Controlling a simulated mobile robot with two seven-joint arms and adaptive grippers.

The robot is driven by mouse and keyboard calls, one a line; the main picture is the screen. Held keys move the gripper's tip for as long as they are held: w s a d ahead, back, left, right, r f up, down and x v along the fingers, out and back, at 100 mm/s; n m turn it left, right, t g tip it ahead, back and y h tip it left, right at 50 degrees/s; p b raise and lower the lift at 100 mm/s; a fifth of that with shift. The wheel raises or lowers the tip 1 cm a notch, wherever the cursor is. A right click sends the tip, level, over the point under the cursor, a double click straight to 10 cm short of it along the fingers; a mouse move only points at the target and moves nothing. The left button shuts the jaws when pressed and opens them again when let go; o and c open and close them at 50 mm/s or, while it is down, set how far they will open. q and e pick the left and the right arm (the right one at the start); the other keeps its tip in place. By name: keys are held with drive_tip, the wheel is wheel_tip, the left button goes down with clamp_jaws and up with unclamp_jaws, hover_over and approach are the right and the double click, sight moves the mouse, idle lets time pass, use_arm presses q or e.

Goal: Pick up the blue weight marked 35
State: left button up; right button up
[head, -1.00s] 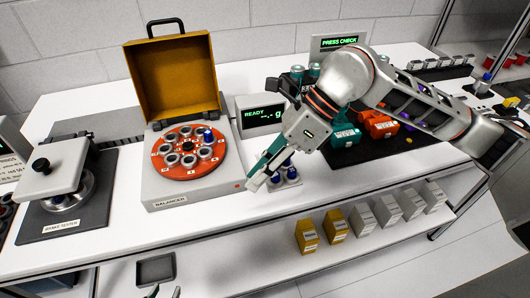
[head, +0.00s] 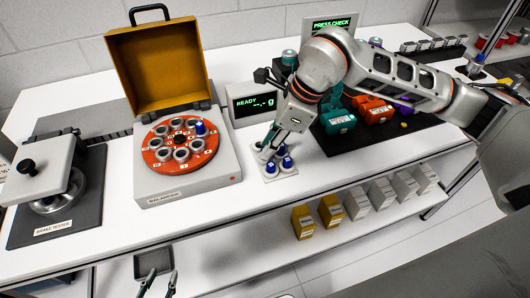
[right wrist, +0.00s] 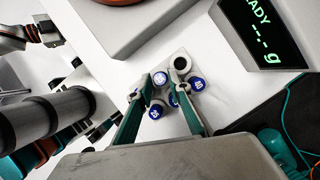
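Several blue-topped weights stand on a small white plate (head: 270,178), among them a front one (head: 271,167) and a right one (head: 287,162). My right gripper (head: 270,148) points down over the back of the plate, fingers apart. My left gripper (head: 158,283) is open and empty at the bottom edge.
The balancer (head: 188,190), left of the plate, has an orange disc of cups, one holding a blue weight (head: 201,129). A display (head: 256,104) reading READY stands behind the plate. A dark mat (head: 345,145) with teal and orange parts lies to the right.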

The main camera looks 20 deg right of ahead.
drive_tip(key=shift+a+f, duration=0.1)
drive_tip(key=shift+f, duration=0.2)
clamp_jaws()
